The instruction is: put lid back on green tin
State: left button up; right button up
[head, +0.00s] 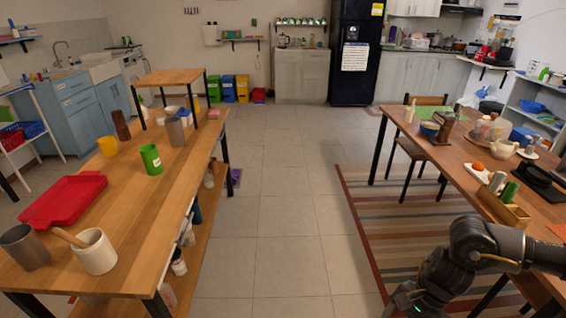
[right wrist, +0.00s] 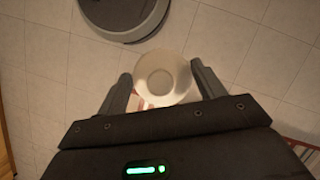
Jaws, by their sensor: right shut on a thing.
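The green tin (head: 151,159) stands upright on the long wooden table at the left, and its top looks open. My right gripper (right wrist: 162,83) is shut on a pale round lid (right wrist: 160,62), with a finger at each side of it. The lid shows a smaller circle in its middle and is held over the floor. In the head view my right arm comes in at the lower right, and the lid cannot be seen there. The gripper is far from the green tin. My left gripper is in neither view.
On the left table (head: 150,205), a yellow cup (head: 108,146), a red tray (head: 63,200), a grey cup (head: 24,247) and a white pot (head: 95,252) stand around the tin. The floor (head: 275,225) between the tables is clear. A cluttered table is at the right.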

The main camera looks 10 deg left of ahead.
aim_at(150, 156)
jog(key=i, duration=3.55)
jog(key=u, duration=3.3)
